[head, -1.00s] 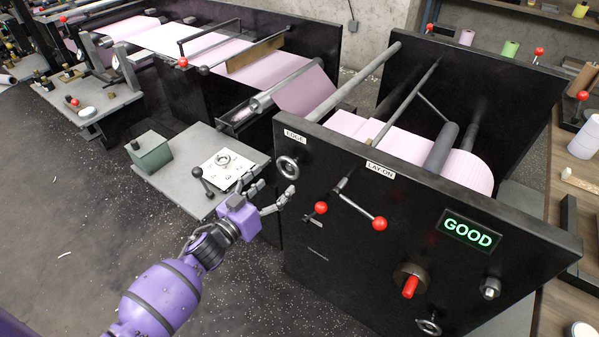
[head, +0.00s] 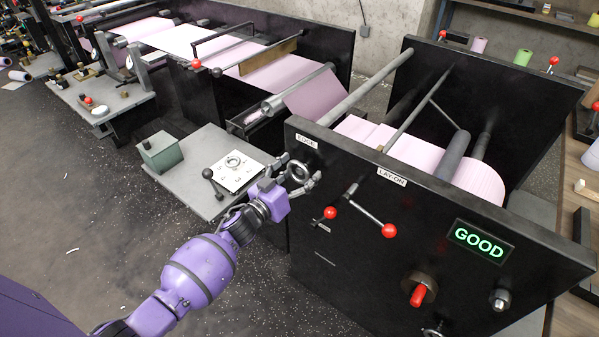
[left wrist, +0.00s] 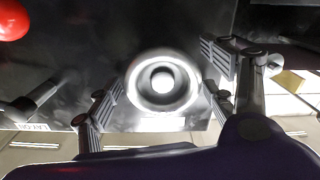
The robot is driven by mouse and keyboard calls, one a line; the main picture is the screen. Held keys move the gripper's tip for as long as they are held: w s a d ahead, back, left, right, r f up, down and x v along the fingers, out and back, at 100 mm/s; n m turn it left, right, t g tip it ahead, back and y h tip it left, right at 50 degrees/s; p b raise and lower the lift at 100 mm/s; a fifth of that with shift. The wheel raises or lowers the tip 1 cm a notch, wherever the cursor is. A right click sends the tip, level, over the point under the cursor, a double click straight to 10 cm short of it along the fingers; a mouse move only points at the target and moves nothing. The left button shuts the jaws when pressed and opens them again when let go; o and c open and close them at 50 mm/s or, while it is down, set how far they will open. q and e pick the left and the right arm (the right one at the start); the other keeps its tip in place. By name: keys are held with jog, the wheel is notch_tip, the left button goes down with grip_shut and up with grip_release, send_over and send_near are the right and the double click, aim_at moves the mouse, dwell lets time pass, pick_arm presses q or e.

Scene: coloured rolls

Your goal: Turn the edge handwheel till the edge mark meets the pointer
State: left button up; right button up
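The edge handwheel (head: 298,171) is a small metal ring with a hub on the black side panel, below the EDGE label (head: 306,142). It also shows face-on in the left wrist view (left wrist: 162,68). My left gripper (head: 303,170) is at the handwheel, with its fingers spread. In the left wrist view one finger is on each side of the wheel, with a narrow gap on both sides, so the gripper (left wrist: 163,92) is open around it. I cannot make out an edge mark or a pointer in either view. My right gripper is not in view.
Right of the wheel, red-ball levers (head: 388,230) stick out of the panel below the LAY-ON label (head: 391,177). A green GOOD display (head: 480,242) is further right. A grey side table (head: 190,188) left of the panel holds a white dial plate (head: 235,178) and a green box (head: 160,153).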

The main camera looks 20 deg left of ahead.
pick_arm(q)
jog(key=c, duration=1.1)
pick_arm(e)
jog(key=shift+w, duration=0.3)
pick_arm(q)
jog(key=shift+m, duration=0.3)
jog(key=m, duration=0.2)
jog(key=shift+m, duration=0.3)
jog(key=m, duration=0.4)
jog(key=shift+f+m+b, duration=0.15)
jog(key=shift+m+b, duration=0.15)
jog(key=m, duration=0.3)
jog(key=shift+f+m+b, duration=0.1)
jog(key=shift+m+b, duration=0.2)
jog(key=m, duration=0.3)
jog(key=shift+b, duration=0.3)
jog(key=shift+m+b, duration=0.35)
jog(key=shift+m, duration=1.25)
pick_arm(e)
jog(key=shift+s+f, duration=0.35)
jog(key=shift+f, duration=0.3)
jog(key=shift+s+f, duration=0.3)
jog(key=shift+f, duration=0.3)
